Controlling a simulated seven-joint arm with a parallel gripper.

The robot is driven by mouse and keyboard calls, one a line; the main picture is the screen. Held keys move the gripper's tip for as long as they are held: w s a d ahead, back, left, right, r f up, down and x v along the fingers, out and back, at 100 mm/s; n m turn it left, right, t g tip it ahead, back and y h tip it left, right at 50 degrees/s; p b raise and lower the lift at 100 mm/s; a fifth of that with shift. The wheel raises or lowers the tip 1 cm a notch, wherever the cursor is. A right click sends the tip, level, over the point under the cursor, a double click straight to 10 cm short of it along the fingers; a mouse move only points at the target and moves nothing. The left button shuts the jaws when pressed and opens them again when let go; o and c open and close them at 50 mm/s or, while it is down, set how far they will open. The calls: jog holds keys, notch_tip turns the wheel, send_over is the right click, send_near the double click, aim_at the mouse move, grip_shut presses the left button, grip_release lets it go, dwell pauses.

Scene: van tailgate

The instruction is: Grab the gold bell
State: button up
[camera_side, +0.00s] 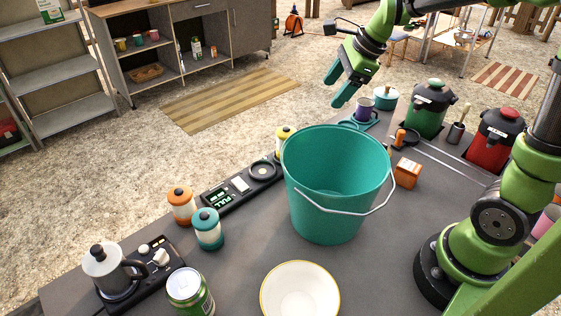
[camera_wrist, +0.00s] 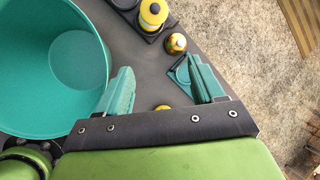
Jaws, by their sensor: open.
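No thing is clearly a gold bell in the side view. In the wrist view, a small round gold-brown thing (camera_wrist: 176,43) with a pale top sits on the grey surface, ahead of my fingers; it may be the bell, but I cannot tell. A small yellow thing (camera_wrist: 163,107) shows partly between my finger bases, mostly hidden by my gripper. My gripper (camera_side: 331,92) is open and empty, in the air beyond the teal bucket (camera_side: 335,215); its two fingers also show apart in the wrist view (camera_wrist: 160,65).
A purple mug (camera_side: 364,107) stands near a teal pot (camera_side: 386,97), a green canister (camera_side: 430,108) and a red canister (camera_side: 494,138). A yellow-topped jar (camera_wrist: 153,14) stands at the table edge. Orange and teal jars, a moka pot, a can and a bowl fill the near end.

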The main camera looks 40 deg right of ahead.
jog(key=w+d+f+m, duration=0.5)
jog(key=m, duration=0.2)
jog(key=shift+g, duration=0.4)
jog(key=x, duration=1.6)
jog(key=shift+s+d+f, duration=0.1)
jog(key=shift+s+f, duration=0.05)
jog(key=shift+f, duration=0.25)
jog(key=c, duration=0.8)
jog(key=shift+r, duration=0.1)
